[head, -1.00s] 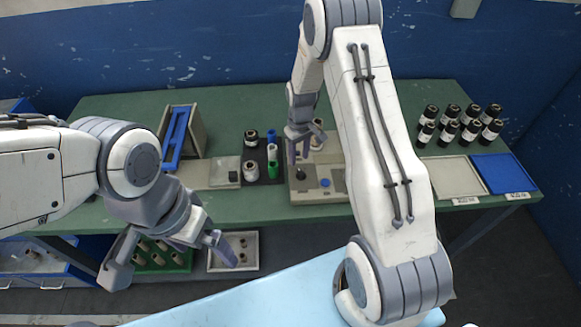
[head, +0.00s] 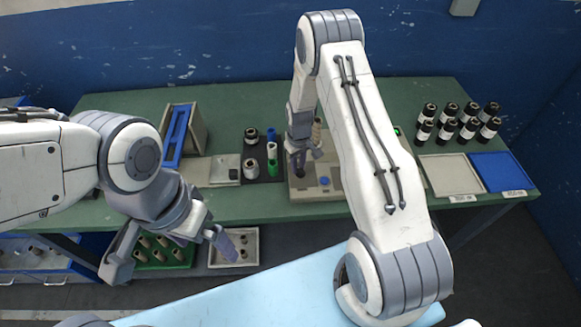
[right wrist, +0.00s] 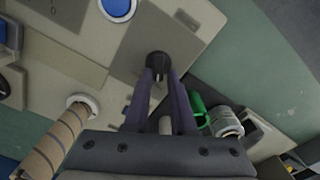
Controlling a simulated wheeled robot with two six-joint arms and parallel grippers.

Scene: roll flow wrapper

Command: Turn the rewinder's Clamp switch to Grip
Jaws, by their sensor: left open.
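The beige rewinder (head: 340,187) stands at the front middle of the green table, with a blue button (head: 324,181) on its top. In the right wrist view a black knob (right wrist: 158,61) stands on a grey panel of the machine, near the blue button (right wrist: 117,8). My right gripper (head: 300,168) is over the machine's left part. In the right wrist view its two fingers (right wrist: 161,78) reach down to either side of the black knob; whether they press on it I cannot tell. The switch's lettering is not readable. My left gripper (head: 172,257) is open and empty, in front of the table.
Left of the machine is a dark tray with a green roll (head: 272,168) and other rolls. Several dark rolls (head: 447,130), a beige tray (head: 450,176) and a blue tray (head: 497,172) are at right. A brown-wrapped roll (right wrist: 55,142) shows beside my right gripper.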

